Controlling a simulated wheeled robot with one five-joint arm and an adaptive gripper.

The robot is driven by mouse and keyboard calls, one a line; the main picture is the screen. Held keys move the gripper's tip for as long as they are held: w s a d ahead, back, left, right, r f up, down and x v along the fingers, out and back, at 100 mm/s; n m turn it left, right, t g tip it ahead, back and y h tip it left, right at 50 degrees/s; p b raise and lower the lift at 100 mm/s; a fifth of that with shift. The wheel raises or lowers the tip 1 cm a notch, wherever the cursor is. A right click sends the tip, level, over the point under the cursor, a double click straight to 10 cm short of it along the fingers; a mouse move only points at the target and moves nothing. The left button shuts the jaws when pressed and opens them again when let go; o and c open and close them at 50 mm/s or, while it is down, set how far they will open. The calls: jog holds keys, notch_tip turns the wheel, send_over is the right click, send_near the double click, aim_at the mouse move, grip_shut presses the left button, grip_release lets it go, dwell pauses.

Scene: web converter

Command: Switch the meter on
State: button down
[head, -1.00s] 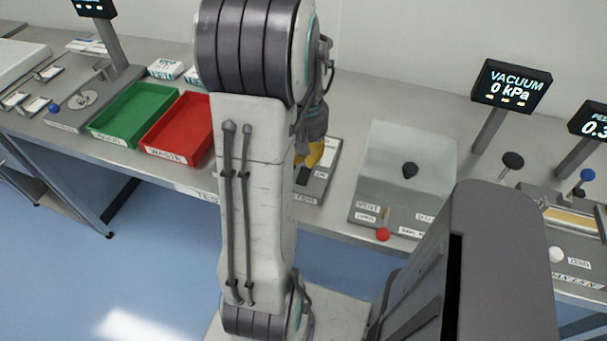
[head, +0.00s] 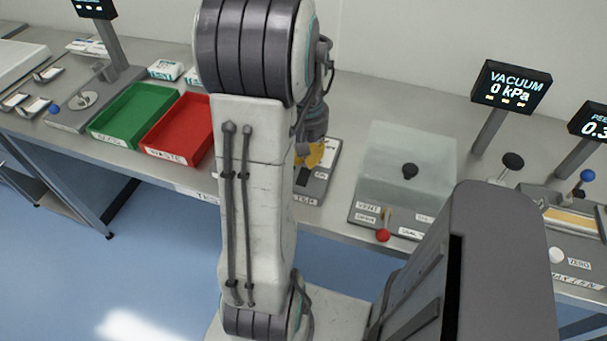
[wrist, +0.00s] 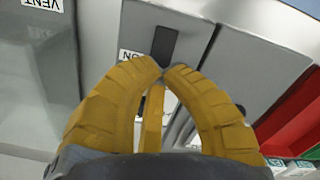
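The meter is a flat grey unit (head: 318,187) on the bench in the head view, partly hidden behind my arm. In the wrist view its grey face (wrist: 105,40) carries a dark rectangular switch (wrist: 165,44) with a white label reading "ON" (wrist: 131,56) beside it. My gripper (wrist: 163,70) has its yellow fingers closed together at the tips, with nothing seen between them. The tips are at the near end of the switch in the picture; I cannot tell whether they touch it. My gripper also shows in the head view (head: 311,154), above the meter.
A vacuum chamber (head: 405,165) with a clear lid and red knob (head: 383,235) stands right of the meter, beneath the VACUUM 0 kPa display (head: 512,87). A red waste tray (head: 180,130) and green tray (head: 135,113) lie to the left.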

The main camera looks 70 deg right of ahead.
aim_at(306, 171)
jog(key=shift+f+b, duration=1.6)
jog(key=shift+f, duration=0.25)
dwell(1.3)
jog(key=shift+r, duration=0.1)
jog(key=shift+r+p, duration=2.95)
jog(key=shift+r, duration=0.5)
